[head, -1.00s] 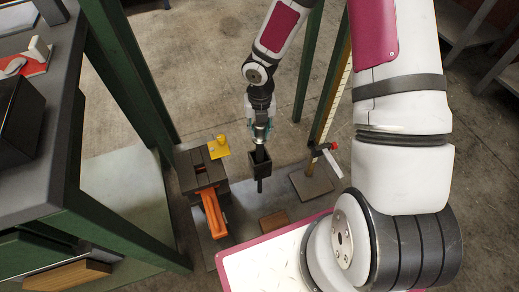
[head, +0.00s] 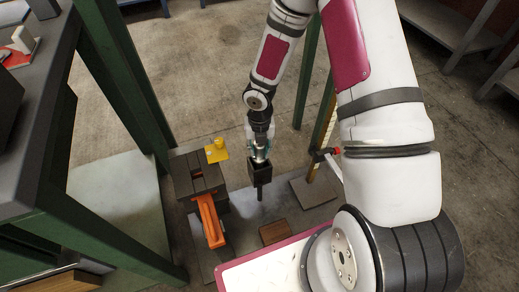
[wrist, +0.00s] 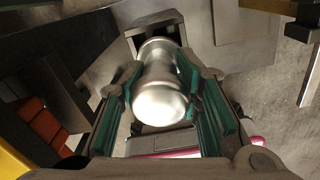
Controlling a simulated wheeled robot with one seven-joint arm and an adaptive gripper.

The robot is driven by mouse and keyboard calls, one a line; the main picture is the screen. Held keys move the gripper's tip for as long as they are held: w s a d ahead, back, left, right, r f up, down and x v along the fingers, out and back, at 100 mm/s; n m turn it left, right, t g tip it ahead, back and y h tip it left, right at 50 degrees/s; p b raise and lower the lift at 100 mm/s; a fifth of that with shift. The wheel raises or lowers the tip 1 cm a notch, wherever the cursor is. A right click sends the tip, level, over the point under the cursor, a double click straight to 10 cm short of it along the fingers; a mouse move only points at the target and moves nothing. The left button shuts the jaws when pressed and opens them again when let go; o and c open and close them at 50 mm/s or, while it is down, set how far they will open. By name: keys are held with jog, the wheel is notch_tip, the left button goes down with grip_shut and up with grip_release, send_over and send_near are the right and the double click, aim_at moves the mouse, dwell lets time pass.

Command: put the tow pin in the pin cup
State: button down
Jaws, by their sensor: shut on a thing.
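The tow pin (wrist: 158,92) is a shiny silver cylinder with a rounded near end. My gripper (wrist: 165,105) is shut on it, with one green-padded finger on each side; my gripper also shows in the head view (head: 260,150). The pin cup (head: 261,171) is a dark square box on a thin post, directly below my gripper. In the wrist view its dark rim (wrist: 131,36) surrounds the pin's far end. That end is hidden, and I cannot tell how deep it sits in the cup.
Left of the cup stands a dark block (head: 196,176) with an orange handle (head: 210,222) and a yellow piece (head: 217,150). A green-legged bench (head: 75,150) stands at far left. A wooden block (head: 274,232) lies in front.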

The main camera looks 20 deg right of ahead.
jog(key=shift+f, duration=0.15)
jog(key=c, duration=1.2)
grip_release()
jog(key=shift+o, duration=0.2)
notch_tip(320, 180, up, 12)
jog(key=p, duration=0.6)
jog(key=shift+r, duration=0.25)
